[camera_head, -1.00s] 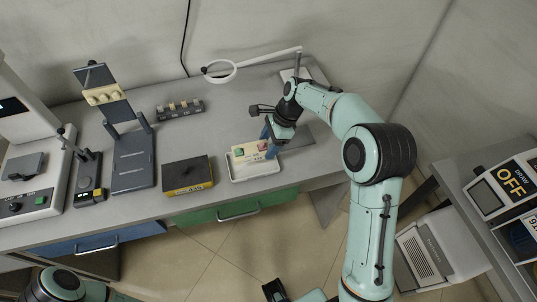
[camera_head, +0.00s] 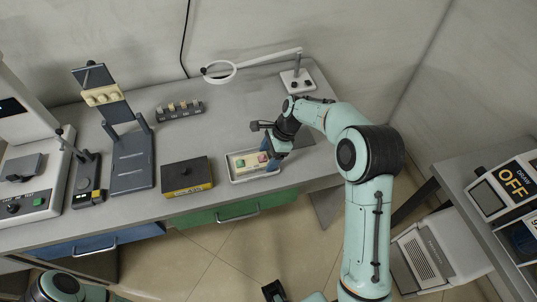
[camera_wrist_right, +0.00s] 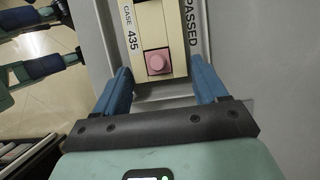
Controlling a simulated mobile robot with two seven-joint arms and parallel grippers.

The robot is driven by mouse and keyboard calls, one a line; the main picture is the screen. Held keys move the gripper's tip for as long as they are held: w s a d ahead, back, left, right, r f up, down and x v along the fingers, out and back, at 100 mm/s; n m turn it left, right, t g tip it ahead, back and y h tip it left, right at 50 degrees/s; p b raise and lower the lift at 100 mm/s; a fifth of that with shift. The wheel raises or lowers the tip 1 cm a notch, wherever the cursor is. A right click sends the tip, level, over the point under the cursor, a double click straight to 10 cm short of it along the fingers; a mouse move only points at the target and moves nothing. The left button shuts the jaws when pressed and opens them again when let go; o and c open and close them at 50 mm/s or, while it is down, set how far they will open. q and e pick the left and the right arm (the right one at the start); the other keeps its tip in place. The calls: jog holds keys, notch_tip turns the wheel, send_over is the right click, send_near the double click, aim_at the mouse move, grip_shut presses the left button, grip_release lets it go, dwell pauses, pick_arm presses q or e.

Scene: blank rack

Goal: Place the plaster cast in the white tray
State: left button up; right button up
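The plaster cast appears to be the cream block (camera_head: 240,163) marked CASE 435, with a green and a pink piece on top. It lies flat inside the white tray (camera_head: 256,180) near the front of the bench. My right gripper (camera_head: 271,155) is over the right end of the tray. In the right wrist view its blue fingers (camera_wrist_right: 160,72) stand apart, one on each side of the cream block (camera_wrist_right: 150,25), with small gaps showing. The tray's label there reads PASSED. At the bottom of the head view, a dark part of my left gripper (camera_head: 273,290) shows, cut off by the edge.
A dark box with a yellow front (camera_head: 187,176) stands just left of the tray. A magnifier lamp (camera_head: 222,72) reaches over the back of the bench. Bench behind the tray is clear.

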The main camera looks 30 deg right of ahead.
jog(key=p+v, duration=0.1)
jog(key=v, duration=1.1)
dwell(0.4)
